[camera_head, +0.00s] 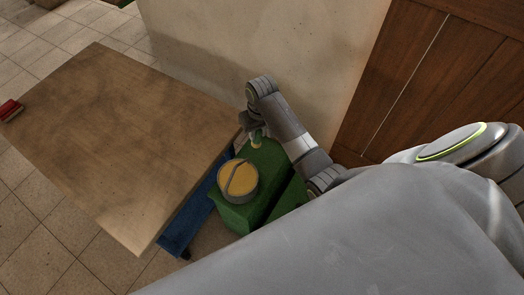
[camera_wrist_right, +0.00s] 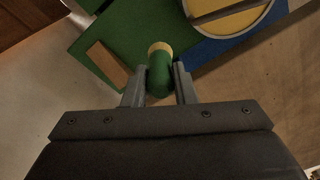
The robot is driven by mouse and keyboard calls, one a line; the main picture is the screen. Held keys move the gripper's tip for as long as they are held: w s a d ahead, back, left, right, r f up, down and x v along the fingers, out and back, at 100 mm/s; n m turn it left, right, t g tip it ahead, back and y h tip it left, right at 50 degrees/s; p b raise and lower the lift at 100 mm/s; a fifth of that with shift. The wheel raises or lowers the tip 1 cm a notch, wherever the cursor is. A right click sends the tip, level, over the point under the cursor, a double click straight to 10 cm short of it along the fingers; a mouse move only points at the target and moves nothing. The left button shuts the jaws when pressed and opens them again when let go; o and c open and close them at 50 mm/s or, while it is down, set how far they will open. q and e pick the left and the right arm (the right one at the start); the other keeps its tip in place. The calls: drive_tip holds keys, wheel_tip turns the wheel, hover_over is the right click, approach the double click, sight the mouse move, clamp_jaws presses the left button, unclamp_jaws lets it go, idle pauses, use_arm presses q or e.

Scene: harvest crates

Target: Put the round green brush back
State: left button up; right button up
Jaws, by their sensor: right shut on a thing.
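My right gripper (camera_head: 253,128) is shut on the round green brush (camera_head: 257,140), beside the table's right edge and above the green box. In the right wrist view the brush (camera_wrist_right: 160,76) is a rounded green body with a pale yellow end, held between the two fingers (camera_wrist_right: 161,84). The yellow end points away from the wrist, towards the green box (camera_wrist_right: 125,35). I cannot tell whether the brush touches the box. My left gripper is not in view.
A round container (camera_head: 238,181) with a yellow top and a dark bar across it stands on the green box (camera_head: 272,172). A blue object (camera_head: 186,228) is beside the wooden table (camera_head: 120,140). The tabletop is mostly clear, with a red object (camera_head: 10,109) at its left corner.

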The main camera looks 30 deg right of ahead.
drive_tip(key=shift+d+f+m, duration=0.3)
drive_tip(key=shift+d+f, duration=0.15)
drive_tip(key=shift+f, duration=0.05)
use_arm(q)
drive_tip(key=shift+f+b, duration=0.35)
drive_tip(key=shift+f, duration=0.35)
use_arm(e)
drive_tip(key=shift+d+g, duration=0.3)
drive_tip(key=shift+g, duration=0.1)
wheel_tip(320, 180, down, 8)
drive_tip(key=shift+f+b, duration=0.1)
drive_tip(key=shift+b, duration=0.65)
drive_tip(key=shift+f, duration=0.65)
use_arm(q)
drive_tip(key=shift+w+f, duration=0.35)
